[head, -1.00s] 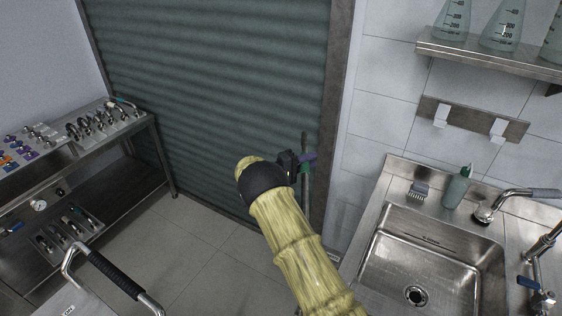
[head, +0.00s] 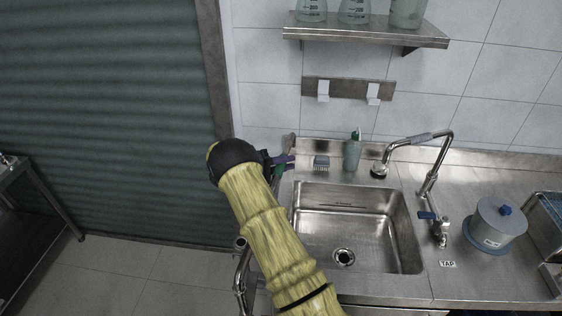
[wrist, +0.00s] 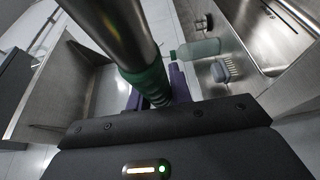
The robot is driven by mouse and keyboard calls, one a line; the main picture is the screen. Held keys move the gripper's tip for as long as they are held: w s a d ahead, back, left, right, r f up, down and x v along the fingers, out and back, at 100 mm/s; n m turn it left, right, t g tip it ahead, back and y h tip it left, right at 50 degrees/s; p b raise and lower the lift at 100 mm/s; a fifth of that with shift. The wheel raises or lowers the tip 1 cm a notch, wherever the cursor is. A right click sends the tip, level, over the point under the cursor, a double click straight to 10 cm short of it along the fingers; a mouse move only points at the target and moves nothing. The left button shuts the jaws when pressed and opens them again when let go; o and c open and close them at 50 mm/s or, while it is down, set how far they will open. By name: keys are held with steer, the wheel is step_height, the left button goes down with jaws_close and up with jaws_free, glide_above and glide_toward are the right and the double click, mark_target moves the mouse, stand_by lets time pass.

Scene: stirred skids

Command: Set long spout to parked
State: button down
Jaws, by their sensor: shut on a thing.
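My gripper (head: 278,162), with purple fingers, is beside the left end of the sink counter in the head view. In the wrist view my gripper (wrist: 156,90) is shut on a steel tube (wrist: 118,30) around its green sleeve (wrist: 148,82). The tube looks like the long spout, but its ends cannot be made out. In the head view my arm hides most of it; a bit of green sleeve (head: 279,187) shows. A tap spout (head: 440,155) with a grey sleeve stands over the right of the sink, apart from my gripper.
A sink (head: 350,225) is set in a steel counter (head: 470,180). A bottle (head: 352,153) and brush (head: 321,162) stand behind it. A wall rail with two white hooks (head: 324,91) hangs above, under a shelf (head: 365,35) of beakers. A lidded pot (head: 495,225) is at right.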

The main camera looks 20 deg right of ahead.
steer(key=shift+s+d+f, duration=0.2)
steer(key=shift+s+f, duration=0.05)
steer(key=shift+s, duration=0.05)
steer(key=c, duration=1.6)
jaws_free()
steer(key=shift+c, duration=0.2)
steer(key=o, duration=0.4)
steer(key=shift+d+r, duration=0.1)
steer(key=shift+r, duration=0.05)
steer(key=w+a+b, duration=0.1)
steer(key=a, duration=0.4)
steer(key=w+a+b, duration=0.1)
steer(key=a+b, duration=0.1)
steer(key=a, duration=0.4)
steer(key=w+a+b, duration=0.1)
steer(key=a+b, duration=0.1)
steer(key=a, duration=0.4)
steer(key=shift+a, duration=0.15)
